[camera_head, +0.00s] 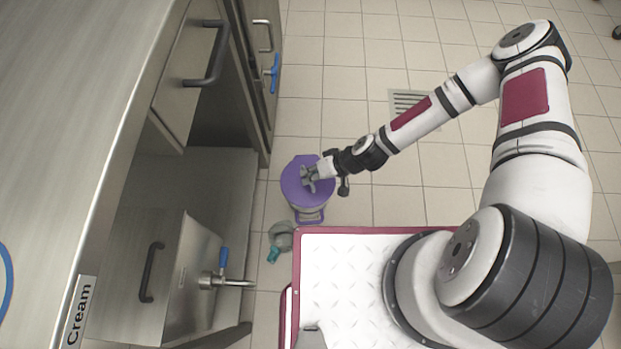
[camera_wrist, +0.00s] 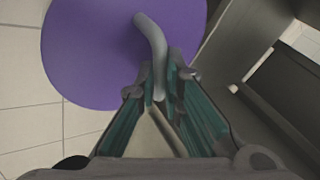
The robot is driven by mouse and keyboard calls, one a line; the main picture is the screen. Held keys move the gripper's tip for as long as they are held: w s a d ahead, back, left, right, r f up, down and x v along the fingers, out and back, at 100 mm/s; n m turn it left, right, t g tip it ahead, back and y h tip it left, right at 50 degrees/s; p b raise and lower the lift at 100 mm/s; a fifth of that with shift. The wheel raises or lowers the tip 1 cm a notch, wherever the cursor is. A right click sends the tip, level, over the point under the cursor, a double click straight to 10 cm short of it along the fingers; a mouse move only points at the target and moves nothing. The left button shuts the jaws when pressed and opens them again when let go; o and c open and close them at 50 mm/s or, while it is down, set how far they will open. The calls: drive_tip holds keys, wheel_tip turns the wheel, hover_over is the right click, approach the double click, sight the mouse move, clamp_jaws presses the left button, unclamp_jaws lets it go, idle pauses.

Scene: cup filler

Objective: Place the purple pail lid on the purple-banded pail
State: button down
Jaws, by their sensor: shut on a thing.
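The purple pail lid (camera_head: 292,190) is a round disc with a grey curved handle. It also fills the upper left of the wrist view (camera_wrist: 90,60), with the handle (camera_wrist: 152,42) rising from it. My gripper (camera_head: 312,178) is over the lid, and in the wrist view its fingers (camera_wrist: 160,92) are shut on the handle. The purple-banded pail (camera_head: 309,216) stands on the floor under the lid; only its near side and purple band show. The lid covers the pail's mouth from above. I cannot tell whether it touches the rim.
A grey item with a teal part (camera_head: 280,240) is on the floor near the pail. Steel cabinets with handles and a tap (camera_head: 225,282) stand to the left, under a counter (camera_head: 70,110). My base lies at the front. Tiled floor (camera_head: 340,60) is free beyond.

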wheel_tip(320, 180, down, 2)
drive_tip(key=shift+b, duration=0.4)
drive_tip(key=shift+r, duration=0.1)
drive_tip(key=c, duration=1.7)
unclamp_jaws()
drive_tip(key=p+v, duration=0.4)
drive_tip(key=v, duration=0.8)
drive_tip(key=shift+p, duration=0.35)
